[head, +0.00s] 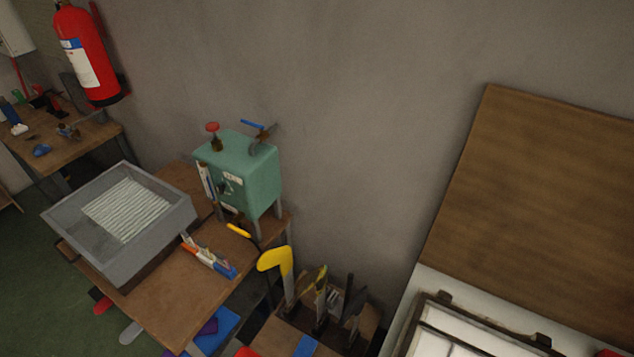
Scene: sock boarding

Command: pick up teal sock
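I cannot make out a teal sock in the head view. A yellow sock-shaped piece (276,260) stands upright on a pale post near the bottom centre. Flat coloured pieces show low in the picture, partly cut off or hidden: a red one (101,301), a grey one (130,333), a purple one (207,328) and a blue one (222,325). Neither of my grippers is in view.
A wooden table (165,310) holds a grey tray (150,262) with a white ribbed panel and a green box machine (255,178) with valves. Upright dark boards (350,305) stand at bottom centre.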

